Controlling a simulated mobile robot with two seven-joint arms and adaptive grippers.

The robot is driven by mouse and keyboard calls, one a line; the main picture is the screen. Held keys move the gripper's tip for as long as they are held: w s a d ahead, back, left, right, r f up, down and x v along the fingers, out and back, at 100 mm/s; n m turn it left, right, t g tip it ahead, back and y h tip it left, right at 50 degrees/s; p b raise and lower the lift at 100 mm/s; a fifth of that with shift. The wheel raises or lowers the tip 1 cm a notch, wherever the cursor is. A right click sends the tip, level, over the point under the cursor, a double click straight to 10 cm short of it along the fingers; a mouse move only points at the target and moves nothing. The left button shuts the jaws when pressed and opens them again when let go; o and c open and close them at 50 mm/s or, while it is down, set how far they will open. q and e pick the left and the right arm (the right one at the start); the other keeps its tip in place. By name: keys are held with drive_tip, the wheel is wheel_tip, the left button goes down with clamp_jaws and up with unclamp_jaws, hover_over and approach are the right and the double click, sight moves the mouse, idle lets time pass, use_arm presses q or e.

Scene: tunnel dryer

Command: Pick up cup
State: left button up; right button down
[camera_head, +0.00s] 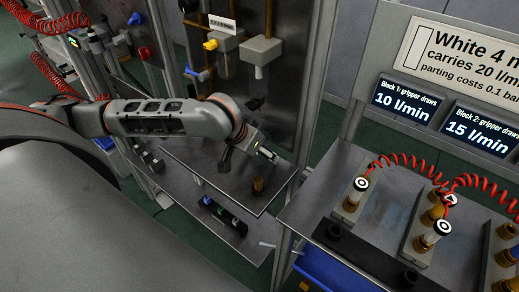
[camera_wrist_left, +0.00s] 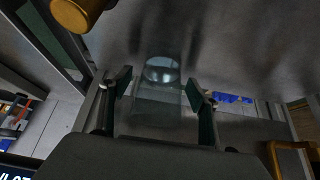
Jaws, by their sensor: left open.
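A clear, see-through cup (camera_wrist_left: 160,98) shows in the left wrist view, between the two fingers of my left gripper (camera_wrist_left: 159,84). The fingers are apart, with a visible gap on each side of the cup, so contact is not seen. In the head view my left gripper (camera_head: 266,153) is low over the grey metal shelf (camera_head: 205,160); the cup cannot be made out clearly there. My right gripper is in neither view.
A bench with red coiled hoses (camera_head: 405,160) stands right, across a gap.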

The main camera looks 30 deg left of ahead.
use_arm(q)
drive_tip(key=shift+w+f, duration=0.15)
drive_tip(key=shift+f, duration=0.1)
drive_tip(key=c, duration=1.4)
drive_tip(key=shift+o, duration=0.2)
drive_tip(key=shift+a+r, duration=0.1)
drive_tip(key=shift+r, duration=0.1)
